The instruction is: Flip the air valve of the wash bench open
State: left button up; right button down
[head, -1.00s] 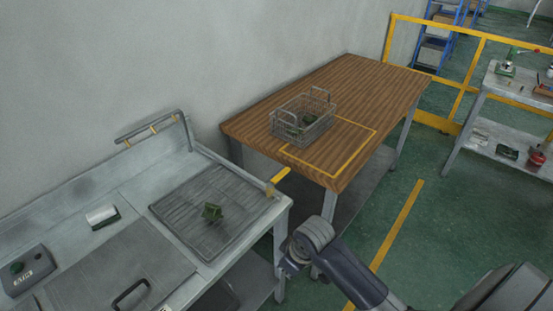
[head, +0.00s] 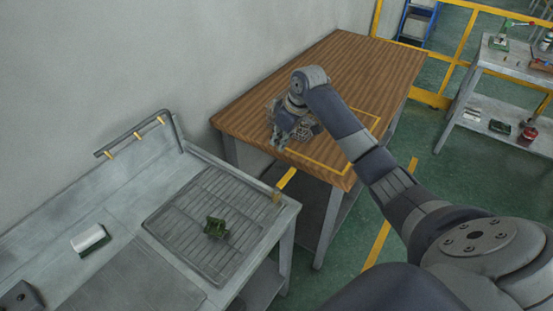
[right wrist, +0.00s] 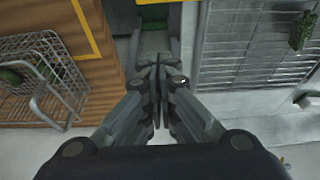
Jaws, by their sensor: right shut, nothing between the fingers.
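The wash bench (head: 125,205) is at the lower left of the head view. Its air valve (head: 277,196) is a small brass body on the bench's right edge. The valve's yellow lever (head: 286,179) points out past the edge toward the wooden table. My right gripper (head: 281,138) is above the table's near left part, beyond the lever and apart from it. In the right wrist view its fingers (right wrist: 157,95) are shut together with nothing between them, over the gap between table and bench. I cannot make out the valve in that view. My left gripper is not in view.
A wire basket (right wrist: 60,80) stands on the wooden table (head: 345,60), partly hidden by my right gripper in the head view. A green part (head: 216,228) lies on the bench's drain grate (head: 180,225). A thin pipe with yellow nozzles (head: 135,133) stands along the wall.

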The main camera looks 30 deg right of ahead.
aim_at(287, 178)
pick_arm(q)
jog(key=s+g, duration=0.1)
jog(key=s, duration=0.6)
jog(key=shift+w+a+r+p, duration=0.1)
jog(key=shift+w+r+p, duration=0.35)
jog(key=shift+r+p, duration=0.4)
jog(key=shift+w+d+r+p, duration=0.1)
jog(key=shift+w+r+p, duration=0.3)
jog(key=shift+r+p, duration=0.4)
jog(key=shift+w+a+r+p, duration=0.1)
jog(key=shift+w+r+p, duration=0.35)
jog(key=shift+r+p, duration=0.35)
pick_arm(e)
notch_tip(287, 178, down, 9)
jog(key=s, duration=0.1)
jog(key=shift+f, duration=0.2)
